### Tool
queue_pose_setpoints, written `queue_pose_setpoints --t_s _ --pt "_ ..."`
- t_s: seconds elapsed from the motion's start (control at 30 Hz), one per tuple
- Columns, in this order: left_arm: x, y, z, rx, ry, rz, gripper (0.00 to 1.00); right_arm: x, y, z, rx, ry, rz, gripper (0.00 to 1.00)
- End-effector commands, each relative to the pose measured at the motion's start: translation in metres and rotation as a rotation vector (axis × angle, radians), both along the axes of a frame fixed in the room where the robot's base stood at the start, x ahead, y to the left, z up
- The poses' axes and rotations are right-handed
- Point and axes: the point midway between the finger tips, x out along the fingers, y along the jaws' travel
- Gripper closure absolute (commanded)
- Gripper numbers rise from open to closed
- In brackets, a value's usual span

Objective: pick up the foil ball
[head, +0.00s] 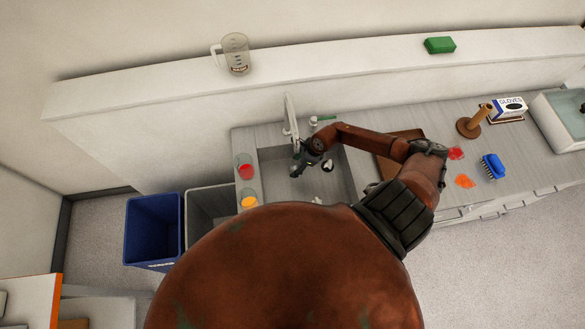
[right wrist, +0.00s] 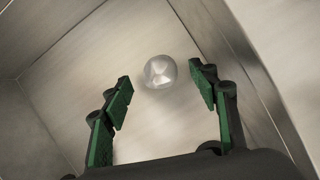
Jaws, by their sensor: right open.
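The foil ball (right wrist: 160,71) is a small, shiny silver ball on the bottom of the metal sink basin (right wrist: 120,50). In the right wrist view it lies just beyond the fingertips, a little nearer the right finger, with clear space on both sides. My right gripper (right wrist: 160,88) is open and empty, with green pads on both fingers. In the head view my right gripper (head: 301,163) reaches into the sink, near its back wall. Small pale shapes show in the basin there, but I cannot tell which is the ball. My left gripper is not in view.
The sink walls stand close around my right gripper, and the faucet (head: 291,115) rises behind it. Glasses of red (head: 246,171) and orange (head: 249,202) juice stand left of the sink.

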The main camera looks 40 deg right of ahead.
Motion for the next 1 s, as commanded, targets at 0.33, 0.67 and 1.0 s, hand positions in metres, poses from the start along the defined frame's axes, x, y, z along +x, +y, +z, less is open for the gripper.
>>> queue_pose_setpoints --t_s 0.33,0.67,1.0 --pt "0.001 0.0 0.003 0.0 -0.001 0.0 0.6 0.007 0.006 -0.022 0.0 0.0 0.0 0.45" --pt "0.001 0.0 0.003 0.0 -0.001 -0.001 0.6 0.007 0.006 -0.022 0.0 0.0 -0.001 0.61" --pt "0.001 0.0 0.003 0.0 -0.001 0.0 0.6 0.007 0.006 -0.022 0.0 0.0 -0.001 0.83"
